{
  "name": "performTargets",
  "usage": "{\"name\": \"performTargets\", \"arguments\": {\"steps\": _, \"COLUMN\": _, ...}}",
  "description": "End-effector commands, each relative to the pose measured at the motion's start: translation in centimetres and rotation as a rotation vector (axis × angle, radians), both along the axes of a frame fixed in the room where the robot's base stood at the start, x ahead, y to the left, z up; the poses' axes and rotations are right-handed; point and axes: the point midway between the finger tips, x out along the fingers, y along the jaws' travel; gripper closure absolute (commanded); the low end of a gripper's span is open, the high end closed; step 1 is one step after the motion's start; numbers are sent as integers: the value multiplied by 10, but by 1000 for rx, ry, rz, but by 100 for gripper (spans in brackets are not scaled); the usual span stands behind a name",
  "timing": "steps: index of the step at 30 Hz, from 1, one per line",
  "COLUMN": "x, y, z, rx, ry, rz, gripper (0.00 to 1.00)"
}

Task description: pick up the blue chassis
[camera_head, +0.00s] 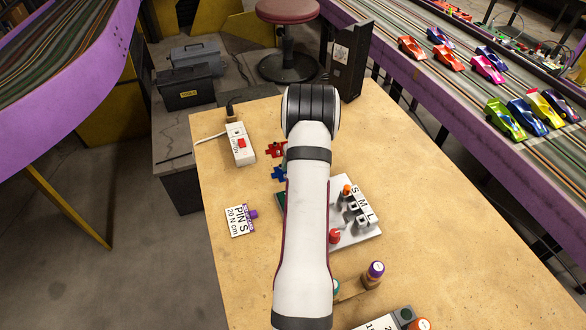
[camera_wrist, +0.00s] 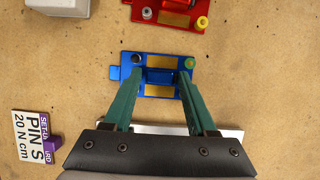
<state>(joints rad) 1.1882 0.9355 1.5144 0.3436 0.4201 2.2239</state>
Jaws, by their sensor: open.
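The blue chassis (camera_wrist: 152,60) lies flat on the wooden table, in the upper middle of the wrist view. It has two gold plates, a dark round part at its left and a greenish one at its right. In the head view only a small part of the blue chassis (camera_head: 279,174) shows beside my arm, which hides the rest. My gripper (camera_wrist: 154,80) is open, its two green fingers reaching over the blue chassis, one toward each side. Nothing is held between them. I cannot tell whether the fingers touch it.
A red chassis (camera_wrist: 172,12) lies just beyond the blue one. A PIN S card (camera_head: 240,221) stands at the left. A power strip (camera_head: 240,144) is at the far left. A grey S-M-L block (camera_head: 368,233) with orange parts stands right of my arm.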

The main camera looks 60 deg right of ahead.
Motion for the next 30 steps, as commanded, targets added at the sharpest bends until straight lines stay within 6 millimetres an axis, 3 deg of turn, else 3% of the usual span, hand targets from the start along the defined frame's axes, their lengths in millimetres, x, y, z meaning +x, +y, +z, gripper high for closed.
{"name": "performTargets", "arguments": {"steps": 6, "x": 1, "y": 0, "z": -1, "rx": 0, "ry": 0, "rz": 0, "gripper": 43}}
{"name": "performTargets", "arguments": {"steps": 16, "x": 0, "y": 0, "z": -1, "rx": 0, "ry": 0, "rz": 0, "gripper": 100}}
{"name": "performTargets", "arguments": {"steps": 26, "x": 0, "y": -1, "z": 1, "rx": -1, "ry": -1, "rz": 0, "gripper": 100}}
{"name": "performTargets", "arguments": {"steps": 30, "x": 1, "y": -1, "z": 14, "rx": -3, "ry": -1, "rz": 1, "gripper": 100}}
